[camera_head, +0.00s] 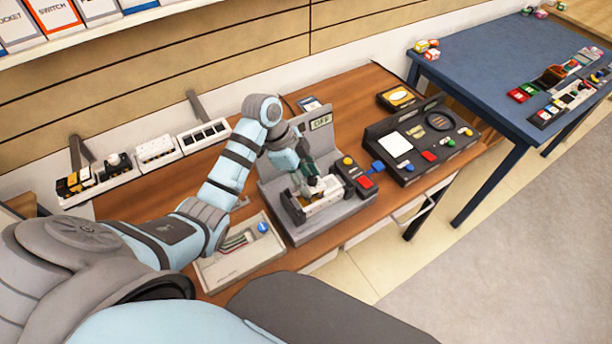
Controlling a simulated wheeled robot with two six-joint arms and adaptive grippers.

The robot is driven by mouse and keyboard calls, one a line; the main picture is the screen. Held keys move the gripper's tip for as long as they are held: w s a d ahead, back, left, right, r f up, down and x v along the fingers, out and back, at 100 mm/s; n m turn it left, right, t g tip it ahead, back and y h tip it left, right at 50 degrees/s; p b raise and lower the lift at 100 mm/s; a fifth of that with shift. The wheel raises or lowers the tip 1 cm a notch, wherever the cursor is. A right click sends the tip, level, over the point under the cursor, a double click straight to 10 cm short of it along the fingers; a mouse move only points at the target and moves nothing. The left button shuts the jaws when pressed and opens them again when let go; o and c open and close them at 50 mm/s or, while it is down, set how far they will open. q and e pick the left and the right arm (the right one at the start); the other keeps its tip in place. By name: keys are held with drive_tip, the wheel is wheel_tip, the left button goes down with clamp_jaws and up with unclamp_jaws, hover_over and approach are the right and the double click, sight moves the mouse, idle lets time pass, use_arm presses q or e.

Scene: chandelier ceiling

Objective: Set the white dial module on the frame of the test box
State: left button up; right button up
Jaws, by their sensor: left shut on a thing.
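The grey test box (272,203) stands on the wooden desk, with an upright back panel and a small display (321,122). A low frame (290,207) with a pale inside sits on its base. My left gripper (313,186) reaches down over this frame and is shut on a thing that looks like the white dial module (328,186). The gripper hides most of the module, and I see no dial face. I cannot tell if the module touches the frame. My right gripper is not in view.
A button box (354,177) adjoins the frame on the right, and a black control panel (443,157) lies beyond it. A pale tray (225,273) with wires and a blue knob is at front left. A blue table (490,62) stands at right.

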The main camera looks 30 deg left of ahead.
use_arm(q)
drive_tip(key=shift+a+r+n+p, duration=0.2)
drive_tip(key=shift+r+n+p, duration=0.45)
drive_tip(key=shift+p, duration=0.6)
drive_tip(key=shift+s, duration=0.2)
drive_tip(key=shift+f, duration=0.15)
drive_tip(key=shift+f+b, duration=0.3)
drive_tip(key=shift+f, duration=0.4)
drive_tip(key=shift+f, duration=0.6)
idle(0.4)
